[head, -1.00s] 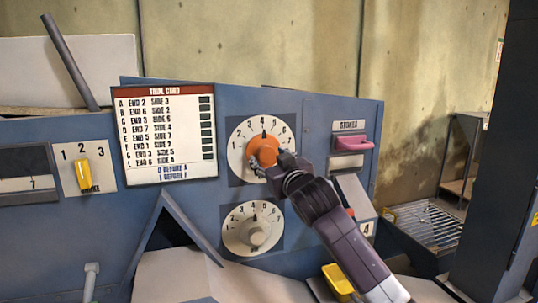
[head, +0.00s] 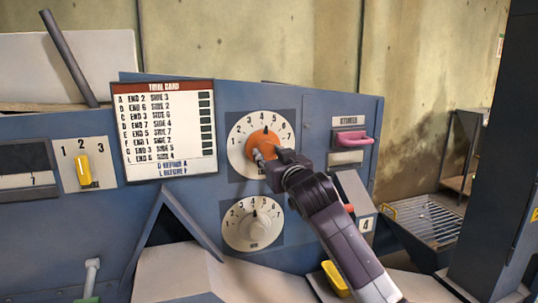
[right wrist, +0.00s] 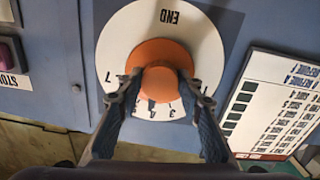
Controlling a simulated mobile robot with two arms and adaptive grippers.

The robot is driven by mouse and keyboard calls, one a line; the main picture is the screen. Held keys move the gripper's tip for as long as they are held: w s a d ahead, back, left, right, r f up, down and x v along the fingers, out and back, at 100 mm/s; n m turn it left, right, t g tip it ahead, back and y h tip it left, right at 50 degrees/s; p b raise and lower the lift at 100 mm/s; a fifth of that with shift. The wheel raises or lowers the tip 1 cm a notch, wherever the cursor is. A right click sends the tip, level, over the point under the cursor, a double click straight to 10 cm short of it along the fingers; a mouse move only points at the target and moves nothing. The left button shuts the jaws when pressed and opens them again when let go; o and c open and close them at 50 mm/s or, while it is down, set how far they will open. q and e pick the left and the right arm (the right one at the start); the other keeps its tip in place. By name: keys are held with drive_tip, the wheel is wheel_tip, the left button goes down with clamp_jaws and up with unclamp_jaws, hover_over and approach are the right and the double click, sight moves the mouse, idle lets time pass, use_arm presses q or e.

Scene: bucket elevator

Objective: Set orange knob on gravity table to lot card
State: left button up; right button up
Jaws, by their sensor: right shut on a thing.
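The orange knob (head: 264,142) sits on the upper white dial (head: 236,133), numbered 1 to 7, on the blue panel. Its dark pointer mark stands near 4 at the top. My right gripper (head: 261,157) is shut on the knob from the lower right. In the right wrist view the two fingers (right wrist: 160,82) hold the orange knob (right wrist: 158,52) from both sides, and the dial there reads END. The trial card (head: 165,130), left of the dial, lists lettered rows with END and SIDE numbers. My left gripper is out of view.
A lower dial (head: 253,224) with a pale knob is below. A yellow selector (head: 82,168) marked 1 to 3 is at left. A pink handle (head: 352,138) is right of the dial. A yellow piece (head: 335,279) lies beside my right arm.

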drive_tip(key=m, duration=0.3)
drive_tip(key=shift+m+p, duration=0.3)
drive_tip(key=o, duration=1.2)
drive_tip(key=shift+c, duration=0.2)
drive_tip(key=shift+s, duration=0.1)
drive_tip(key=v, duration=1.2)
